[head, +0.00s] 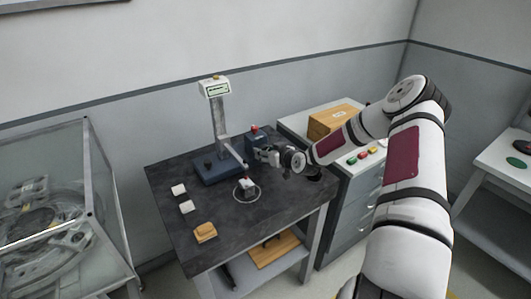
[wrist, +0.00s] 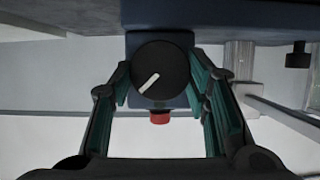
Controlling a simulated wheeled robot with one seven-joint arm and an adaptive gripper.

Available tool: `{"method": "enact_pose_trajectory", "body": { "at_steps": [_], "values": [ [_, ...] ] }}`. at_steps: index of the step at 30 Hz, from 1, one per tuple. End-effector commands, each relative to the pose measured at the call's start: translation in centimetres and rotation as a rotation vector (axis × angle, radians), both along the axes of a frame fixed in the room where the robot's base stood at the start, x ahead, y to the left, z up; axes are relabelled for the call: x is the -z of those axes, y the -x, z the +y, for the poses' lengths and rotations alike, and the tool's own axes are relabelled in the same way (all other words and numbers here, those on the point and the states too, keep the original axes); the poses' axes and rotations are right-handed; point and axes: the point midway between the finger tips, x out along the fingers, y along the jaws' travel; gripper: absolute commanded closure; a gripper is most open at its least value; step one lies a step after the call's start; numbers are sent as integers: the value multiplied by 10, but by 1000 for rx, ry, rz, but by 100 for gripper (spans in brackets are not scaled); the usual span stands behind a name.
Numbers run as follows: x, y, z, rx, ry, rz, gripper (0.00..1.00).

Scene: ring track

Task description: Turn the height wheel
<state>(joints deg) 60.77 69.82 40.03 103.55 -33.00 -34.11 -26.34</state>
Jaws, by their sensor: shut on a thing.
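The height wheel, a round black knob with a white pointer line (wrist: 160,70), sits on a small blue box (wrist: 160,38) in the wrist view. The pointer slants from lower left to upper right. My gripper (wrist: 163,82) has one green-padded finger on each side of the wheel and is shut on it. A red part (wrist: 160,117) shows below the wheel there. In the head view my gripper (head: 258,153) is at the blue box (head: 254,134), which has a red top; the wheel itself is hidden there.
Left of my gripper stands a measuring device with a blue base (head: 218,170) and display (head: 214,88). White blocks (head: 179,189), a wooden block (head: 205,232) and a ringed white piece (head: 247,184) lie on the dark table (head: 240,222). A drawer cabinet (head: 345,200) stands right.

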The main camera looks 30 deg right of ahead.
Motion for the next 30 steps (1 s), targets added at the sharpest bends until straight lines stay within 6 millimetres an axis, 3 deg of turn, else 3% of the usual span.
{"method": "enact_pose_trajectory", "body": {
  "at_steps": [18, 30],
  "values": [
    [3, -1, -6, 4, -442, 13, 85],
    [2, 0, -6, 2, -546, 18, 85]
  ]
}}
